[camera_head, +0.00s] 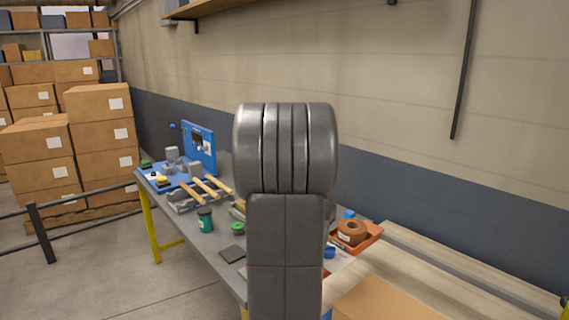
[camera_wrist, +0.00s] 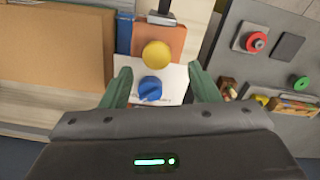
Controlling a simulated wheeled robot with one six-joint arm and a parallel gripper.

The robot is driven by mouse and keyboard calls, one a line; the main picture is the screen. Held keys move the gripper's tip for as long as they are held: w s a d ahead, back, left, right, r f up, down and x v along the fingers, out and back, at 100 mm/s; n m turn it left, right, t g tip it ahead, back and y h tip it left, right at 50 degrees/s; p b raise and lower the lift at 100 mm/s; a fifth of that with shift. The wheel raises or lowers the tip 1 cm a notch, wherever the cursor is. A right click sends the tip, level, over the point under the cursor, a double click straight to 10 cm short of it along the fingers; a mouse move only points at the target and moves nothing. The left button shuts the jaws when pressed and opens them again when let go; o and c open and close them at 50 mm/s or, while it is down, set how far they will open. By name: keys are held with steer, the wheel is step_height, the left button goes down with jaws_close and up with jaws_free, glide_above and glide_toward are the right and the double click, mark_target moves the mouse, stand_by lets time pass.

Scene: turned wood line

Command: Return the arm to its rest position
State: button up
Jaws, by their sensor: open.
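My arm stands raised in the middle of the head view and hides part of the workbench (camera_head: 228,270); my gripper is hidden there. In the wrist view my gripper (camera_wrist: 157,82) is open, with its two green fingers apart. Between and beyond the fingers I see a blue round object (camera_wrist: 150,89) on a white sheet (camera_wrist: 177,80) and a yellow ball-like object (camera_wrist: 156,54) by an orange-brown surface (camera_wrist: 172,38). Nothing is visibly held between the fingers. I cannot tell how high the gripper is above these things.
The bench bears a blue panel (camera_head: 199,148), wooden-handled tools (camera_head: 205,188), a dark green jar (camera_head: 206,220) and an orange tray (camera_head: 369,237) with a brown roll (camera_head: 351,231). A wall runs behind. Stacked boxes (camera_head: 100,130) and a rail (camera_head: 85,197) stand left. Floor (camera_head: 180,287) at the lower left is clear.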

step_height(320, 180, down, 4)
steer(key=shift+f, duration=0.1)
steer(key=shift+d, duration=0.1)
steer(key=shift+s, duration=0.1)
steer(key=shift+s+d, duration=0.1)
